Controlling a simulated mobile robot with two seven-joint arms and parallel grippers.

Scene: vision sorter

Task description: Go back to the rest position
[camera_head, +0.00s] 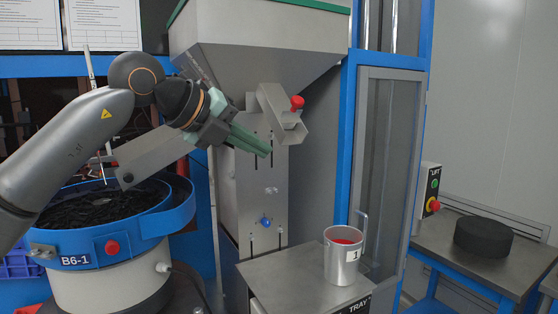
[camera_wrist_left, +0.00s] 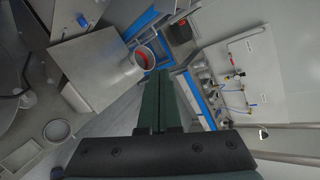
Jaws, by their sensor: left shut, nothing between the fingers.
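My left arm reaches in from the left in the head view. My left gripper (camera_head: 264,149) has green fingers and is shut with nothing between them. It is in the air in front of the grey hopper machine, just left of and below its angled metal chute with a red knob (camera_head: 297,103). I cannot tell whether it touches the chute. In the left wrist view the two dark green fingers (camera_wrist_left: 160,75) lie side by side, closed. My right gripper is in neither view.
A metal mug (camera_head: 342,262) labelled 1, with red contents, stands on the metal tray table (camera_head: 285,278). A blue-rimmed vibratory bowl (camera_head: 145,226) with dark pieces is at the left, below my arm. A black round block (camera_head: 483,238) sits on the right bench. A blue-framed lift stands behind.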

